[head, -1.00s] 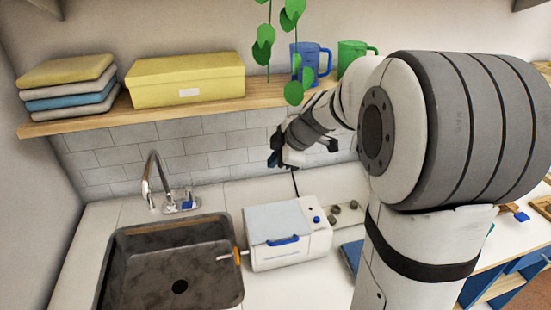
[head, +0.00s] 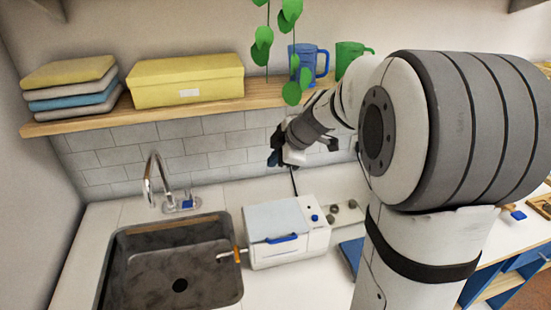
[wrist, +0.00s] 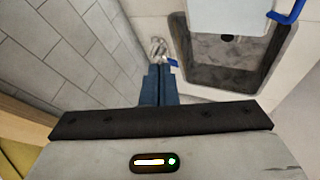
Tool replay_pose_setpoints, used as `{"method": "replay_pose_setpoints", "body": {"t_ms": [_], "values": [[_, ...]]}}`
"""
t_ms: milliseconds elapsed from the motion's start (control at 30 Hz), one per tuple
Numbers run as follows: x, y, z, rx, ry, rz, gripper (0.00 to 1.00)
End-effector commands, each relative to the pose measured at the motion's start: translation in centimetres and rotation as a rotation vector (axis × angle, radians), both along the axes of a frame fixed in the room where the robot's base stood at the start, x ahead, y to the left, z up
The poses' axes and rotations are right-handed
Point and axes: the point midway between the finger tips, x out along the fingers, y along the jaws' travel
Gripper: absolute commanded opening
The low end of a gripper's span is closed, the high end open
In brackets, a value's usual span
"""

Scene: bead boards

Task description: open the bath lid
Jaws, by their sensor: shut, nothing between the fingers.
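The bath (head: 290,254) is a white box on the counter just right of the sink. Its pale grey lid (head: 280,216) lies shut on top, with a blue handle (head: 282,239) at the front edge. Part of the lid (wrist: 228,14) and its handle (wrist: 290,12) show at the top of the wrist view. My gripper (head: 273,160) is above and behind the bath, in front of the tiled wall, apart from the lid. Its blue fingers (wrist: 158,82) are together and empty in the wrist view.
The sink (head: 170,265) and tap (head: 158,185) are left of the bath. An orange-collared spout (head: 236,252) sits between bath and sink. A wooden shelf (head: 200,112) with a yellow box (head: 187,82), towels and mugs is above. A trailing plant (head: 292,92) hangs near my arm.

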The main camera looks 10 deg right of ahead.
Motion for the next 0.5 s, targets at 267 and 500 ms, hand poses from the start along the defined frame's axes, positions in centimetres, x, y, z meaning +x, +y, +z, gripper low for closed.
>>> {"method": "replay_pose_setpoints", "body": {"t_ms": [267,500], "values": [[-0.1,0.0,-0.7,0.000,0.000,0.001,0.00],[-0.3,0.1,-3.1,0.000,-0.001,0.001,0.00]]}}
